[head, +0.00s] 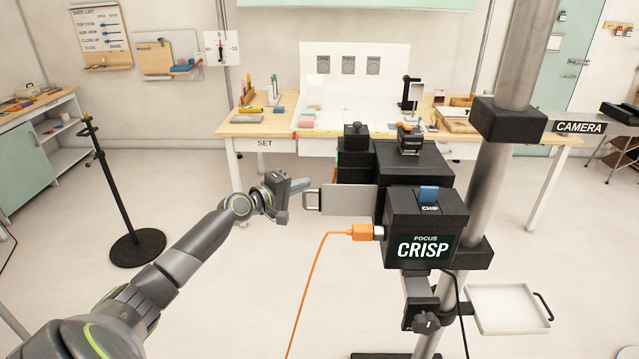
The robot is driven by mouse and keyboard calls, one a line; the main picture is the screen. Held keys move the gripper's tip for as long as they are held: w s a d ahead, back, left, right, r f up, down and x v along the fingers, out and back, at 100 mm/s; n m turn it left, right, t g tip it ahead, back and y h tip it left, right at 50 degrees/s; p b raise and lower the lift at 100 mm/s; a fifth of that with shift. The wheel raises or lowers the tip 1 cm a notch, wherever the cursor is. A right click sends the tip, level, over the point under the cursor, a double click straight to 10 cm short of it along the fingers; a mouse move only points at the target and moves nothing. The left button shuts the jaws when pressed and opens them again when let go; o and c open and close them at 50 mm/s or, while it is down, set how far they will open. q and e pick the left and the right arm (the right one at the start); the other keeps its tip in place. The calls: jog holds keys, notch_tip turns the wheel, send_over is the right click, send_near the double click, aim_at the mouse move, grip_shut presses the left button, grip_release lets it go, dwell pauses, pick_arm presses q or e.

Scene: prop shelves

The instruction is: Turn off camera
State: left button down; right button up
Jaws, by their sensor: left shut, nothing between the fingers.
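The black camera (408,178) is mounted on a grey column at the centre right. Its front box carries a screen (422,248) that reads "FOCUS CRISP" and a blue switch (429,194) on top. An orange plug (366,232) with a cable sits in its left side. A grey plate with a handle (345,200) sticks out to the left. My left gripper (301,184) is shut and empty, just left of and above that handle; I cannot tell if they touch. My right gripper is not in view. The switch's position is hard to tell.
The grey column (478,180) stands right of the camera, with a small white tray (502,308) low beside it. A black stand (137,247) is at the left. A wooden set table (270,128) is behind. The floor between is clear.

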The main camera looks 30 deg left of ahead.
aim_at(334, 177)
pick_arm(q)
jog(key=w+d+p, duration=0.1)
jog(key=d, duration=0.1)
jog(key=w+d+p, duration=0.1)
jog(key=w, duration=0.1)
jog(key=shift+d+f, duration=0.35)
jog(key=shift+f, duration=0.05)
jog(key=shift+w+d+f+n+t+b, duration=0.2)
jog(key=shift+n+t+b, duration=0.1)
jog(key=shift+b, duration=0.65)
